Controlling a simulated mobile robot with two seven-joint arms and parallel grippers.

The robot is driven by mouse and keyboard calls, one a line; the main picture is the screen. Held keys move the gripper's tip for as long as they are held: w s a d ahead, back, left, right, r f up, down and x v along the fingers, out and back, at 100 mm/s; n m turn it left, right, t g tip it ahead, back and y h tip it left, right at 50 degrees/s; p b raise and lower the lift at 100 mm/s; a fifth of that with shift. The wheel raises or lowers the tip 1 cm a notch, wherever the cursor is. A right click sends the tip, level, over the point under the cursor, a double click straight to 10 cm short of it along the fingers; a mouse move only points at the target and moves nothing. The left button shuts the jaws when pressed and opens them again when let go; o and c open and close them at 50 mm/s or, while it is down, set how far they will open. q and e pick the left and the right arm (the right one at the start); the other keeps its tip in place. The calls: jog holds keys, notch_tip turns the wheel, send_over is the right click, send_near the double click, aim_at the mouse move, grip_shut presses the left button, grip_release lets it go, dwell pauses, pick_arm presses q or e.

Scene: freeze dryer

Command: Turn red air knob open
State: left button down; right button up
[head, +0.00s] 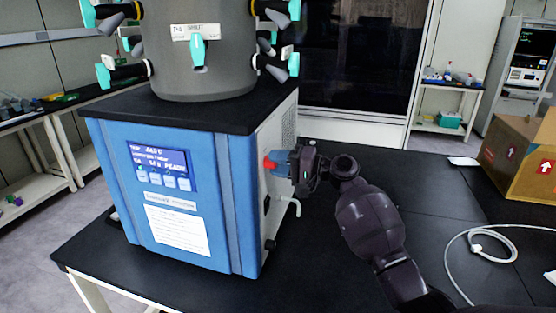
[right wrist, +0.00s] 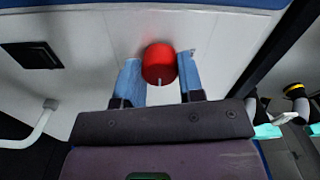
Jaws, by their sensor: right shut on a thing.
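The red air knob (head: 269,162) sticks out from the right side panel of the blue freeze dryer (head: 228,200). In the right wrist view the red knob (right wrist: 159,64) sits between the tips of two blue fingers. My right gripper (head: 279,163) reaches in from the right and is shut on the knob. Its fingertips also show in the right wrist view (right wrist: 160,78), one on each side of the knob. A small pale mark shows on the knob's lower front. My left gripper is not in view.
A bent white pipe (head: 292,207) comes out of the side panel below my right gripper. A grey drum (head: 200,60) with several teal-handled valves stands on top. A cardboard box (head: 525,160) and a white hose (head: 480,248) lie right on the black table (head: 330,270).

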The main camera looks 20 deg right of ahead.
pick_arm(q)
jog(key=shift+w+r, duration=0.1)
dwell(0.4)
pick_arm(e)
jog(key=o, duration=0.9)
pick_arm(q)
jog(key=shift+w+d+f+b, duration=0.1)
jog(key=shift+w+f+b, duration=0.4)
jog(key=shift+b, duration=0.5)
pick_arm(e)
jog(key=shift+v, duration=5.45)
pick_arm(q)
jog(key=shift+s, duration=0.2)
pick_arm(e)
jog(key=shift+s+f, duration=0.1)
